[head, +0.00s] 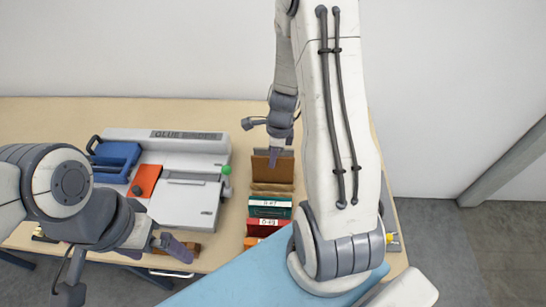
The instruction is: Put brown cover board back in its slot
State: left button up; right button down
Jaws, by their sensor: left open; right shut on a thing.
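The brown cover board (262,171) stands upright at the back end of a row of boards on the bench. My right gripper (275,155) is shut on its top edge. The board's lower edge sits at a wooden slotted rack (270,188); I cannot tell whether it is in a slot. In front of it stand a dark green board (268,213), a red board (265,222) and an orange one (251,242), some with white labels.
A grey machine lettered GLUE (212,205) fills the bench to the left, with a blue part (116,158), an orange block (146,180) and a green knob (226,170). Bare bench (240,112) lies behind.

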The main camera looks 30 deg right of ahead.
pick_arm(q)
jog(key=shift+f+b, duration=0.45)
jog(key=shift+f, duration=0.4)
pick_arm(e)
jog(key=shift+f, duration=0.75)
pick_arm(q)
jog(key=shift+r+p, duration=0.35)
jog(key=shift+r, duration=0.05)
jog(key=shift+s+f+b, duration=0.1)
jog(key=shift+f+b, duration=0.5)
jog(key=shift+f, duration=0.05)
pick_arm(e)
jog(key=shift+f, duration=0.7)
jog(key=c, duration=1.2)
grip_release()
jog(key=shift+c, duration=0.2)
pick_arm(q)
jog(key=shift+r, duration=0.1)
pick_arm(e)
jog(key=shift+r, duration=0.1)
jog(key=r+p, duration=0.7)
jog(key=s+d+r+p, duration=0.1)
jog(key=r+p, duration=0.3)
pick_arm(q)
notch_tip(320, 180, up, 11)
pick_arm(e)
jog(key=shift+f, duration=0.1)
